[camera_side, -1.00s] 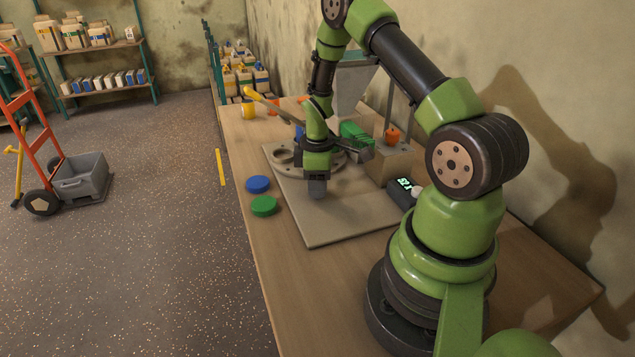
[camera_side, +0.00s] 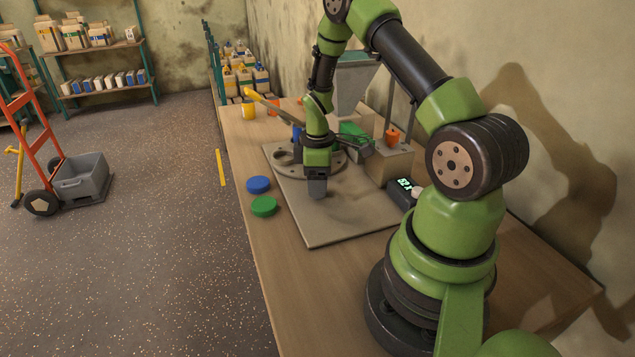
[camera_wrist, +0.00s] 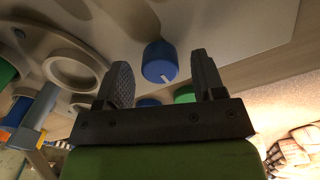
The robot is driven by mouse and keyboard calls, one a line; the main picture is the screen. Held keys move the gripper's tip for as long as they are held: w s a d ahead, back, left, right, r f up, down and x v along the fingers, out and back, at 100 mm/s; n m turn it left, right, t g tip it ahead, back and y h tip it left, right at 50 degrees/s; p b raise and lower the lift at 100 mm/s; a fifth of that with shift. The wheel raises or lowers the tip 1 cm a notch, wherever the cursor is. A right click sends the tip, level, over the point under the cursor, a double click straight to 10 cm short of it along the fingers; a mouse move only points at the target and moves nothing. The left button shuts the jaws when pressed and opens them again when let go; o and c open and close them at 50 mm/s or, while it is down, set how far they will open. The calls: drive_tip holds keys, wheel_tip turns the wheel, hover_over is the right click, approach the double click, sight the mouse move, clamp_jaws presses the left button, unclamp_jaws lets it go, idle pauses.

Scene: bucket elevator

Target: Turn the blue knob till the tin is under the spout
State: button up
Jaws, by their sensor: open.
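The blue knob (camera_wrist: 158,62), a short blue cylinder with a white mark, shows in the wrist view between and beyond my two fingers, with a gap to each. In the side view it is hidden behind my gripper (camera_side: 317,188), which points down low over the board. My gripper (camera_wrist: 163,82) is open and empty. A round grey turntable (camera_side: 339,164) with ring-shaped holders (camera_wrist: 75,70) lies behind the gripper. An upright blue piece (camera_side: 297,134) stands at it, partly hidden; I cannot tell whether it is the tin. The spout is not clearly visible below the grey hopper (camera_side: 353,85).
The board (camera_side: 335,222) carries the mechanism on the wooden table. A blue lid (camera_side: 258,184) and a green lid (camera_side: 264,206) lie left of it. A block with an orange knob (camera_side: 392,137) and a small display (camera_side: 402,190) stand to the right. The front table is clear.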

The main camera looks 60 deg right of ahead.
wheel_tip(320, 180, up, 9)
drive_tip(key=shift+r, duration=0.1)
idle(0.4)
